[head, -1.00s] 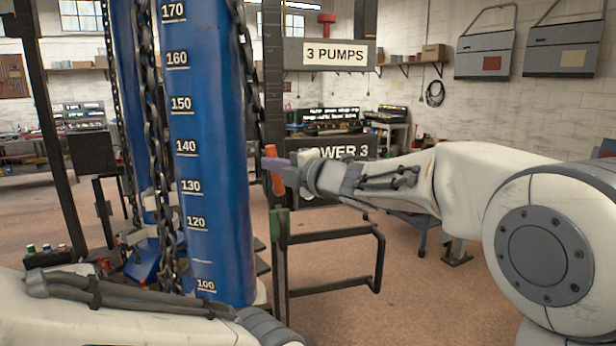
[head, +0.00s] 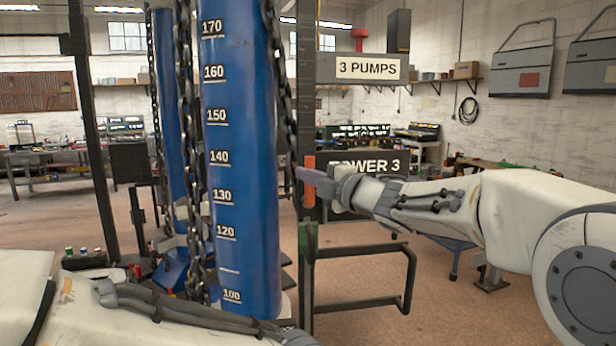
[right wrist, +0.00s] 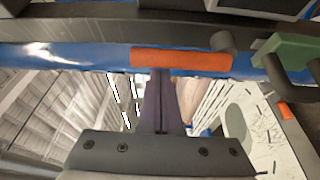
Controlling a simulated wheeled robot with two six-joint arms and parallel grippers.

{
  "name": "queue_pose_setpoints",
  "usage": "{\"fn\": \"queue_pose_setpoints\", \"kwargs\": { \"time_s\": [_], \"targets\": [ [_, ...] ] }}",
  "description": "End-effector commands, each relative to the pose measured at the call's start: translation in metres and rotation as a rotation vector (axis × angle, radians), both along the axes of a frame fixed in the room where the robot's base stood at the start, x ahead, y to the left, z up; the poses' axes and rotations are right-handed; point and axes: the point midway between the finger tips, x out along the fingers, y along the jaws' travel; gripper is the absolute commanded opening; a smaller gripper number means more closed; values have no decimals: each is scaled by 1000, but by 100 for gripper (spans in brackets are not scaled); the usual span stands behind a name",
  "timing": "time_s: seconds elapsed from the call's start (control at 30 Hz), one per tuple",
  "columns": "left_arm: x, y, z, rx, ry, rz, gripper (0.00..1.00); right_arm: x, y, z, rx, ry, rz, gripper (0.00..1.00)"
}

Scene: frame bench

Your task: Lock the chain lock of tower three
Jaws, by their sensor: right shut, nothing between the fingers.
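A blue column with a printed scale (head: 238,110) and dark chains (head: 278,75) stands left of centre in the head view. Right of it, an orange handle (head: 309,196) stands upright at the dark post near the TOWER 3 sign (head: 385,166). I take it for part of the chain lock. My right gripper (head: 300,174) is shut and empty, its purplish fingers across the handle's front. In the right wrist view the orange handle (right wrist: 185,60) lies across the tips of the fingers (right wrist: 162,76); I cannot tell whether they touch. My left arm shows at the bottom left, its fingers out of view.
A dark bar frame (head: 405,270) with a green part (head: 308,238) sticks out below my right arm. The 3 PUMPS sign (head: 368,68) hangs above. Open brown floor lies to the right, with workbenches against the back walls.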

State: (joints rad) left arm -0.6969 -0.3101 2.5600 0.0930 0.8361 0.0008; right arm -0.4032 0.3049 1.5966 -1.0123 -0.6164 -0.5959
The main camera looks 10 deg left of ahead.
Motion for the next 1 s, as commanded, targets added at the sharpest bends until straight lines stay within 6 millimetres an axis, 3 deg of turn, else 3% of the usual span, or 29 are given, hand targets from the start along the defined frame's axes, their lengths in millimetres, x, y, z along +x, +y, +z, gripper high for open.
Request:
{"fn": "queue_pose_setpoints", "kwargs": {
  "time_s": [0.2,0.4,0.6,1.0],
  "targets": [
    [0,0,-19,0,0,-1,50,-15,27,-4,3,-3,0,0],
    [0,0,-35,0,0,-1,50,-42,-17,-2,3,-4,-11,0],
    [0,0,-43,0,0,-1,50,-63,-47,-1,1,-2,-14,0],
    [0,0,-45,0,0,-1,50,-74,-58,0,1,-1,-10,0]
  ]
}}
